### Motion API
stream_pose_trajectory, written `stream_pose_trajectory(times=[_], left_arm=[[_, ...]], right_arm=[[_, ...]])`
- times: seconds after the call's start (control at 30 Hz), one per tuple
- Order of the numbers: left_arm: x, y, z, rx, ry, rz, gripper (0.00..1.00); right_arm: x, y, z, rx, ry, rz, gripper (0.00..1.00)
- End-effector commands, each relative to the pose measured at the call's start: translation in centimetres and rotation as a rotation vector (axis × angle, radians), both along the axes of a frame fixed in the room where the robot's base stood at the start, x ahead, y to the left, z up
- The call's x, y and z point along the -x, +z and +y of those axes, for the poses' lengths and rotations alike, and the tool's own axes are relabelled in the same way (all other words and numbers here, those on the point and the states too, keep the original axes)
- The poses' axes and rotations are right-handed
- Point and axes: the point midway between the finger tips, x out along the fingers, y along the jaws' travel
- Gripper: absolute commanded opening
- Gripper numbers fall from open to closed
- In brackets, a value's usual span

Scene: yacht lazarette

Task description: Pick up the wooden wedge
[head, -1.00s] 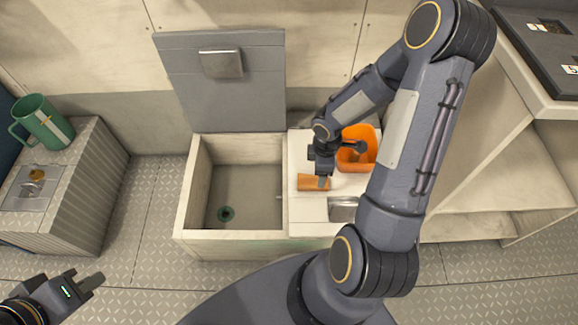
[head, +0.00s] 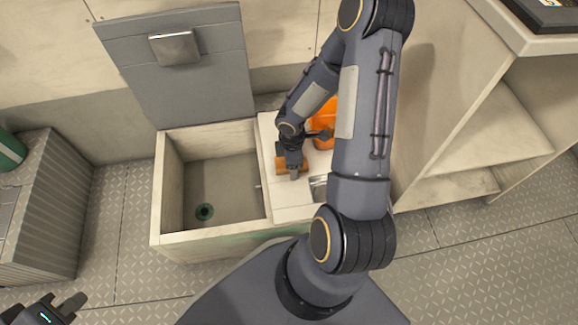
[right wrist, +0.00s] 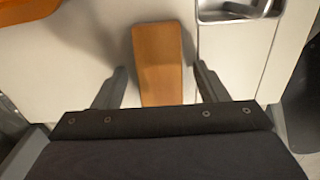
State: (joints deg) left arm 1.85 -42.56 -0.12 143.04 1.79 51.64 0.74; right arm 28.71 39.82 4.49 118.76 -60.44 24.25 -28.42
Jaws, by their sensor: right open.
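The wooden wedge (head: 281,164) is orange-brown and lies on the white lid beside an open locker bin. I cannot tell the height left between fingers and lid. My left gripper (head: 70,304) is at the bottom left, away from the wedge; its jaw opening is unclear.
An orange container (head: 324,122) stands behind the wedge, partly hidden by my right arm. A metal recessed fitting (right wrist: 238,10) is in the lid just right of the wedge. The open bin (head: 160,195) has its grey lid (head: 190,85) raised. A shelf unit (head: 455,140) stands right.

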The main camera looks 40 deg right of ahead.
Motion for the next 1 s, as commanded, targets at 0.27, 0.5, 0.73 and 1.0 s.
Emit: stream_pose_trajectory(times=[0.27,0.5,0.73,1.0], left_arm=[[0.0,0.1,0.0,0.000,0.000,0.000,0.00],[0.0,0.1,0.0,0.000,0.000,0.000,0.00],[0.0,0.2,0.0,0.000,0.000,0.000,0.00],[0.0,1.9,0.0,0.000,0.000,0.000,0.00]], right_arm=[[0.0,0.1,0.0,0.000,0.000,0.000,0.41],[0.0,0.1,0.0,0.001,0.001,-0.001,0.16],[0.0,0.3,0.0,0.000,0.000,-0.001,0.16],[-0.1,3.1,0.0,0.001,-0.001,-0.003,0.16]])
